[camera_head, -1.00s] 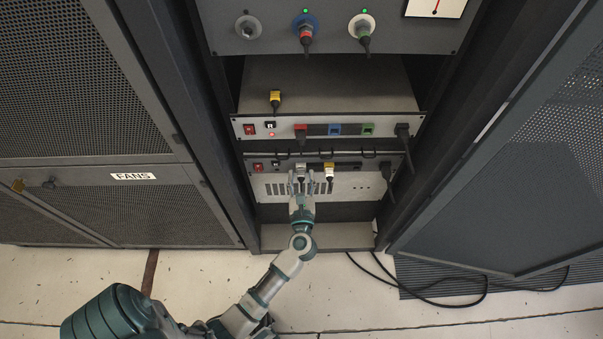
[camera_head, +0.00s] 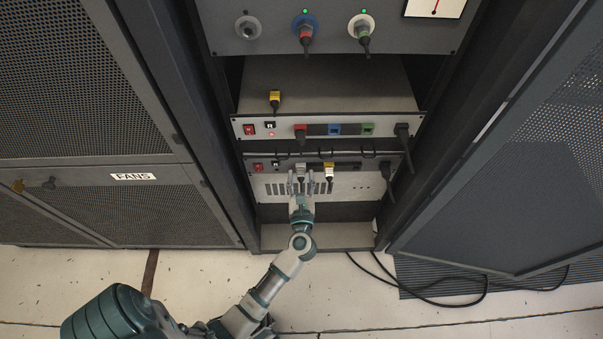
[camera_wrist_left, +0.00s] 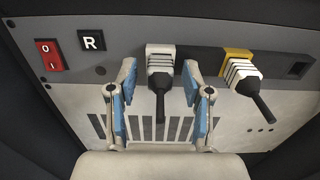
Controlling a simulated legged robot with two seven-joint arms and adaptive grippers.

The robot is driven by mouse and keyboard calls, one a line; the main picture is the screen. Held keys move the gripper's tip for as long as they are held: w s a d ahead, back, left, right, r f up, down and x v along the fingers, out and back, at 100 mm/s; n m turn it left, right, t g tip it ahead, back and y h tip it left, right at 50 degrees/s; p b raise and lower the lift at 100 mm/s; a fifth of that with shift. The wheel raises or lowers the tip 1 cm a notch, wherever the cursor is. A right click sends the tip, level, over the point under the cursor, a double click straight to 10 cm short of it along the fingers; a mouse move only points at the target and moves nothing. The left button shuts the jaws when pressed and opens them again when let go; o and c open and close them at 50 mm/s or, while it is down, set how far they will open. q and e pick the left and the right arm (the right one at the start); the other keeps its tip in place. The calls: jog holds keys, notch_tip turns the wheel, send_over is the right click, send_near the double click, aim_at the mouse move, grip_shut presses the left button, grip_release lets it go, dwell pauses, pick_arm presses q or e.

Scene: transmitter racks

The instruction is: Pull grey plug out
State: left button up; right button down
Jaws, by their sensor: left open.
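The grey plug (camera_wrist_left: 160,66) sits in the lower rack unit's front panel, with its black cable end pointing down toward me. It also shows in the head view (camera_head: 300,170). My left gripper (camera_wrist_left: 160,78) is open, with one blue-padded finger on each side of the grey plug. Gaps show between the fingers and the plug. In the head view my left gripper (camera_head: 301,186) reaches up to the panel from below. My right gripper is not in view.
A red switch (camera_wrist_left: 48,54) is at the left. Black cables (camera_head: 440,290) lie on the floor. An open rack door (camera_head: 500,190) stands at right.

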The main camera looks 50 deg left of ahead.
pick_arm(q)
grip_shut()
jog(key=shift+v, duration=2.95)
